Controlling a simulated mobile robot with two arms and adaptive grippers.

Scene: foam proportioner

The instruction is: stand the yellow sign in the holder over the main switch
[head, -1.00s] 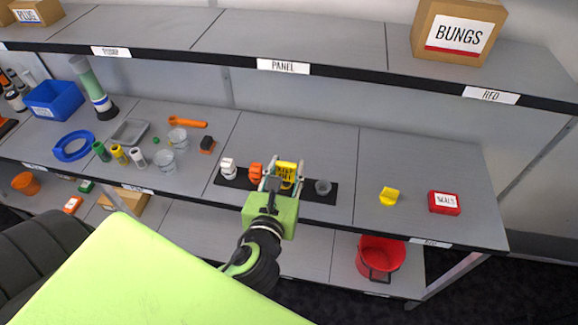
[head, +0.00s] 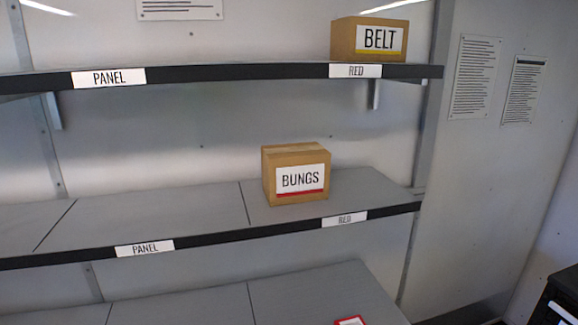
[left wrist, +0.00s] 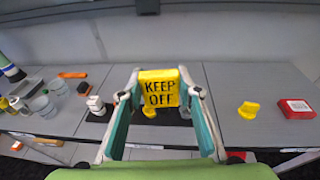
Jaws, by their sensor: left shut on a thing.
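The yellow sign (left wrist: 159,86), lettered KEEP OFF, is in the left wrist view, upright and facing me. My left gripper (left wrist: 160,97) is shut on it, with one finger at each side edge. A dark strip (left wrist: 172,120) shows behind and below the sign, with a small yellow part (left wrist: 149,112) just under the sign's lower edge. Whether that part is the holder, and whether the sign touches it, I cannot tell. The main switch cannot be made out; the fingers and sign hide part of the strip. My right gripper is in neither current view.
A white knob (left wrist: 96,104) stands left of the left finger. A yellow piece (left wrist: 248,110) and a red box (left wrist: 297,108) lie to the right, with bare shelf around them. Clear cups (left wrist: 42,105) stand at the left. The head view shows upper shelves with a BUNGS box (head: 296,175).

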